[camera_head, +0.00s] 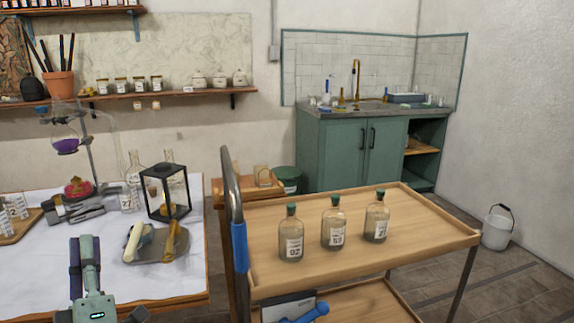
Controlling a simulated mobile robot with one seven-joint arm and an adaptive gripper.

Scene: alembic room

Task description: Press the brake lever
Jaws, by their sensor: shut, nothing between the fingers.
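A wooden trolley (420,236) with a raised rim stands in the centre right, with a bent metal push handle (230,180) at its left end. The handle carries a blue grip (239,247). A blue lever-like part (304,314) shows at the bottom edge of the view, by a dark and pale plate on the trolley's lower level. It may be the brake lever, but it is cut off by the frame. My gripper (84,243) points up at the lower left, before the white-covered table. It is shut and empty, well left of the trolley handle and blue part.
Three labelled bottles (334,228) with green caps stand on the trolley top. The white-covered table (190,272) holds a tray (150,251), a black lantern frame (165,191) and glassware. A green sink cabinet (345,150) and bucket (496,228) stand behind. Floor is free at right.

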